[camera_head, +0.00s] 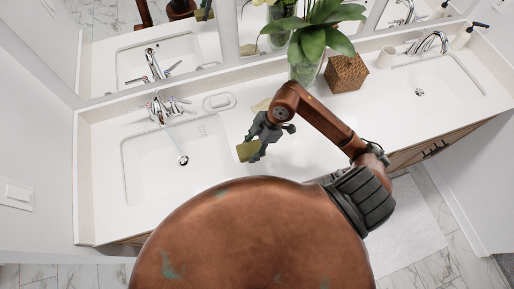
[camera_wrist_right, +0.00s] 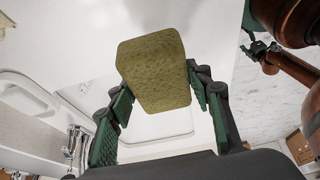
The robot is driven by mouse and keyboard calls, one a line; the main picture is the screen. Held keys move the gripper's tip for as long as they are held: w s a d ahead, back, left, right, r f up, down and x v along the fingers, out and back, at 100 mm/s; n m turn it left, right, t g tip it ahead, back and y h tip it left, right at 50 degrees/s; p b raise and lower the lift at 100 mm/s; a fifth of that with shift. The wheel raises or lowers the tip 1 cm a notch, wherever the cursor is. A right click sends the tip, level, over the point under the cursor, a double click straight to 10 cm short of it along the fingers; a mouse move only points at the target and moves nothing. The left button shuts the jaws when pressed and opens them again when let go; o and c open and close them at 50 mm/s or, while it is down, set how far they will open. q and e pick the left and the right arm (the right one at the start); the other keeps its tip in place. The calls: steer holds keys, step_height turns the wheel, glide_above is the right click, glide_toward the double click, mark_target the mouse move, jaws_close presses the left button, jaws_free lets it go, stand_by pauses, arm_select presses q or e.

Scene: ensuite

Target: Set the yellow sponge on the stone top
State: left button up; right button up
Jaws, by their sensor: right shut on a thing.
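The yellow sponge (camera_head: 248,150) is an olive-yellow block in the head view, just right of the left basin. My right gripper (camera_head: 256,143) is shut on it and holds it over the white stone top (camera_head: 310,140). In the right wrist view the sponge (camera_wrist_right: 155,72) sits between the green finger pads of the right gripper (camera_wrist_right: 160,100). I cannot tell how high the sponge is above the top. My left gripper is not in view.
The left basin (camera_head: 150,170) with its chrome faucet (camera_head: 158,108) lies left of the sponge. A soap dish (camera_head: 219,102), a glass vase with a plant (camera_head: 306,70) and a woven box (camera_head: 346,73) stand at the back. The top right of the sponge is clear.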

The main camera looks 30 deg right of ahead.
mark_target(256, 147)
steer(key=d+f, duration=0.1)
steer(key=w+d+f, duration=0.1)
steer(key=f, duration=0.1)
steer(key=w+d+f, duration=0.1)
steer(key=shift+f, duration=0.4)
steer(key=shift+w+d+f, duration=0.1)
steer(key=shift+d+f, duration=0.1)
steer(key=shift+f, duration=1.5)
steer(key=shift+f, duration=0.15)
steer(key=o, duration=1)
steer(key=v, duration=1.2)
steer(key=shift+r, duration=0.2)
